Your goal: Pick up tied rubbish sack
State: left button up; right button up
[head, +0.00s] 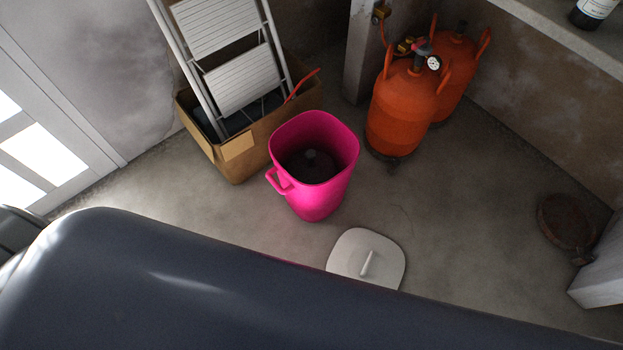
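A bright pink bin (318,203) with a side handle stands upright and open on the concrete floor, in the middle of the head view. Deep inside it lies a dark mass that looks like the rubbish sack (311,168), with a small greyish bump near its middle. I cannot make out a knot clearly. A pale square lid (350,252) with a handle lies flat on the floor in front of the bin. Neither of my grippers shows. A large dark smooth shape, probably my own arm, fills the bottom of the view and hides the floor there.
A cardboard box (236,160) holding a folded white ladder (243,80) stands close behind the bin to the left. Orange gas cylinders (402,108) stand behind right. A rusty round object (568,222) lies far right. Floor between lid and rusty object is clear.

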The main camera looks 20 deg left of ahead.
aim_at(310, 166)
jog(key=i+j+z, duration=0.15)
jog(key=j, duration=0.25)
jog(key=j+z, duration=0.2)
jog(key=j, duration=0.2)
jog(key=i+j+z, duration=0.15)
jog(key=j, duration=0.3)
